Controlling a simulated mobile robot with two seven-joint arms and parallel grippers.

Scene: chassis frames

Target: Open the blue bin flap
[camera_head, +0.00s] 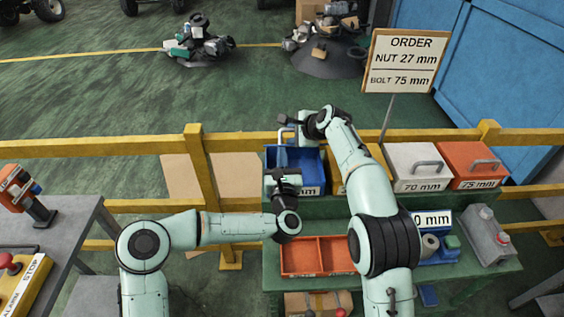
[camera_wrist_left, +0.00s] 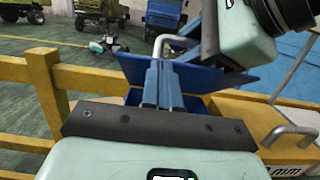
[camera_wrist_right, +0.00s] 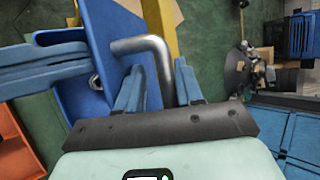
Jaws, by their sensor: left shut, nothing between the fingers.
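The blue bin (camera_head: 312,168) stands at the left end of the rear bin row. Its flap is raised, showing the bin's inside; the flap (camera_wrist_left: 232,80) stands tilted in the left wrist view, with a grey bent handle (camera_wrist_right: 140,45). My right gripper (camera_head: 287,121) is at the handle; its fingers (camera_wrist_right: 160,72) stand apart on either side of the bar, and firm contact is unclear. My left gripper (camera_wrist_left: 163,68) is shut and empty, its fingertips by the bin and the raised flap. In the head view my left wrist hides part of the bin's front.
A yellow rail (camera_head: 90,147) runs behind the bins. A white bin (camera_head: 412,168) and an orange bin (camera_head: 478,165) stand to the right, both closed. An orange tray (camera_head: 315,256) lies in front. My right arm crosses above the bin row.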

